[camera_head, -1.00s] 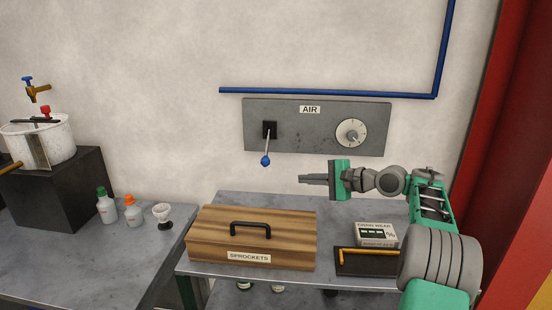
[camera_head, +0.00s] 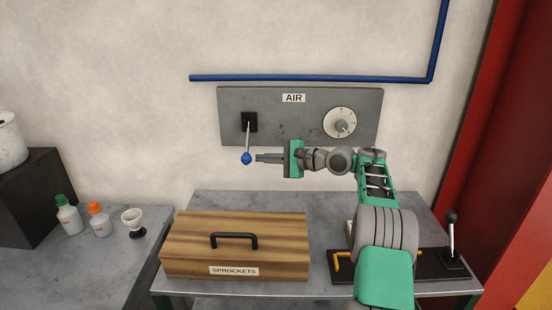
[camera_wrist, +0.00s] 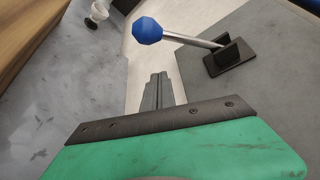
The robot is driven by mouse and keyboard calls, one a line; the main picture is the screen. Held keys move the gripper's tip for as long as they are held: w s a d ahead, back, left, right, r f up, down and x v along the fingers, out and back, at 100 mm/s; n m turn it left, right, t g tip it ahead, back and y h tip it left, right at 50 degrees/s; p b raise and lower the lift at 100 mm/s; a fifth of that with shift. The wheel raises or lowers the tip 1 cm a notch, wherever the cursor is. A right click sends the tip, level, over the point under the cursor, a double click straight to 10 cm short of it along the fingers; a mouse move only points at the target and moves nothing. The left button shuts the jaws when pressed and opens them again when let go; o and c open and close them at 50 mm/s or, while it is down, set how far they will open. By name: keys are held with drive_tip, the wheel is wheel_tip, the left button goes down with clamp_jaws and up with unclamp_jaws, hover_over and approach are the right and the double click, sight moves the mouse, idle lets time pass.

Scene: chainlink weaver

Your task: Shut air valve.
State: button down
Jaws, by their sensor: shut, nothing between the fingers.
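The air valve is a lever with a blue ball knob (camera_head: 247,158) on a black mount (camera_head: 249,121), set on the left of the grey AIR panel (camera_head: 310,133). The lever hangs down, its knob near the panel's lower edge. In the wrist view the blue knob (camera_wrist: 146,31) and its metal stem (camera_wrist: 195,42) show ahead of the fingers. My gripper (camera_head: 258,157) is shut and empty, pointing left. Its fingertips are just right of the knob in the head view; I cannot tell whether they touch it. The fingers (camera_wrist: 158,80) also show in the wrist view, apart from the knob.
A round white dial (camera_head: 340,122) is on the panel's right. A wooden SPROCKETS box (camera_head: 235,240) with a black handle stands on the table below. A black-knobbed lever (camera_head: 451,230) stands at the right. Bottles (camera_head: 68,215) and a white cup (camera_head: 132,219) are at left.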

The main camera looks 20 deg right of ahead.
sight(248, 142)
drive_tip(key=a, duration=0.1)
drive_tip(key=s+a+r, duration=0.1)
drive_tip(key=s+a, duration=0.1)
drive_tip(key=shift+r, duration=0.25)
drive_tip(key=shift+a+r+p, duration=0.1)
drive_tip(key=shift+a+p, duration=0.05)
drive_tip(key=shift+p, duration=0.15)
